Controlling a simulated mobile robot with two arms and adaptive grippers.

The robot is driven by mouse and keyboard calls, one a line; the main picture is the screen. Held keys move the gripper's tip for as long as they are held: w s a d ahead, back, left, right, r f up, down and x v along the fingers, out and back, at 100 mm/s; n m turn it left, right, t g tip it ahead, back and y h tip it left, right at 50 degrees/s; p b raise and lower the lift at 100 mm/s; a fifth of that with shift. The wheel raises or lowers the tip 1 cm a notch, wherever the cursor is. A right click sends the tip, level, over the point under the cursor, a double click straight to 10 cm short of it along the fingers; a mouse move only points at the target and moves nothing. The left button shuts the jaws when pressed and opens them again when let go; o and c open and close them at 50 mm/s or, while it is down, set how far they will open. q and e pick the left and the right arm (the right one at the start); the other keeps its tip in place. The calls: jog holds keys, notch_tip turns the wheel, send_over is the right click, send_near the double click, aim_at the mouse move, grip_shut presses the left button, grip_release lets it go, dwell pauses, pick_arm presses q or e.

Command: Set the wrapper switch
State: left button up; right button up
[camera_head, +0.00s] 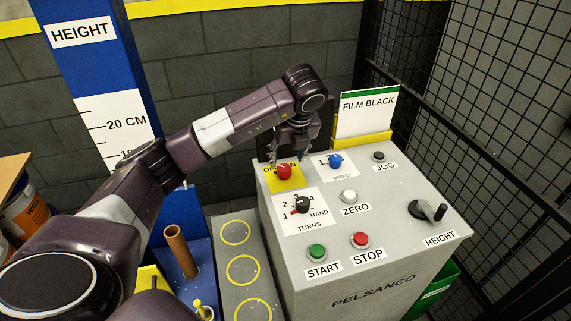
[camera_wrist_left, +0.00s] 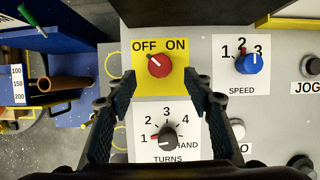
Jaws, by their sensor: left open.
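The wrapper switch is a red knob (camera_head: 284,171) on a yellow OFF/ON plate (camera_wrist_left: 141,87) at the back left of the grey control panel (camera_head: 375,207). In the left wrist view the red knob (camera_wrist_left: 159,65) has its white mark turned up and left, toward OFF. My left gripper (camera_head: 290,152) is above the knob, pointing down. In the left wrist view its open fingers (camera_wrist_left: 158,84) are on either side of the yellow plate, with nothing between them in their grip. I cannot tell how high the fingertips are above the panel. My right gripper is in neither view.
A black TURNS knob (camera_head: 302,204) is just in front of the switch, and a blue SPEED knob (camera_head: 335,160) is to its right. START (camera_head: 317,251) and STOP (camera_head: 360,239) buttons are at the front. A FILM BLACK sign (camera_head: 366,109) stands behind, before mesh fencing (camera_head: 510,90).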

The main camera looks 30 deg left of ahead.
pick_arm(q)
jog(key=v, duration=0.5)
jog(key=shift+d+r, duration=0.1)
jog(key=shift+r, duration=0.3)
